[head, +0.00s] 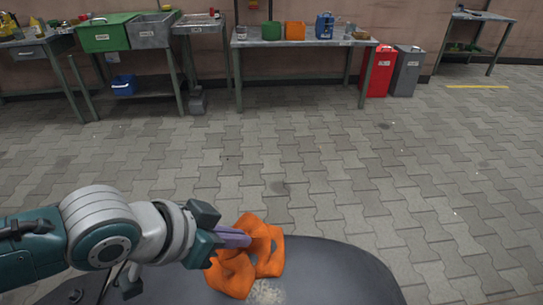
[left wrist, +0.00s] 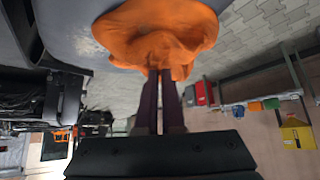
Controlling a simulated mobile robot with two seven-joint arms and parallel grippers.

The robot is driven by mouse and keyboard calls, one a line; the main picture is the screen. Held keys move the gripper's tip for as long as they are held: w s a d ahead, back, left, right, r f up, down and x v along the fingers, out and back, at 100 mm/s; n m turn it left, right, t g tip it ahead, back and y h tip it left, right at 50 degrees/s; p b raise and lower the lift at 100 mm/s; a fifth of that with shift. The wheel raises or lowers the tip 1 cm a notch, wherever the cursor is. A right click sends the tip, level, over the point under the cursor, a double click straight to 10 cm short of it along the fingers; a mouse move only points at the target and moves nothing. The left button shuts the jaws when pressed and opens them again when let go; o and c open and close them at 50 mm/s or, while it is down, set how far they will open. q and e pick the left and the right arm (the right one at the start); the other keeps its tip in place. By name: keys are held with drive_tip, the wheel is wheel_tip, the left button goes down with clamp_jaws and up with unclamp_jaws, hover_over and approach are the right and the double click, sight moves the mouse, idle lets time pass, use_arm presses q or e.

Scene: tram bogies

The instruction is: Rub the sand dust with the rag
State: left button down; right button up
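An orange rag (head: 262,245) hangs bunched and folded from my left gripper (head: 246,238), over a dark rounded surface (head: 345,272). In the left wrist view the rag (left wrist: 155,30) spreads beyond the fingertips (left wrist: 160,72), which are close together with cloth between them. The sand dust (head: 267,292) is a pale speckled patch on the dark surface, just below the rag at the bottom of the head view. The rag may hide part of it. I cannot tell whether the rag touches the surface. My right gripper is not in view.
Grey paving (head: 390,160) lies open beyond the dark surface.

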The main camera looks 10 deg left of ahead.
use_arm(q)
unclamp_jaws()
idle(0.7)
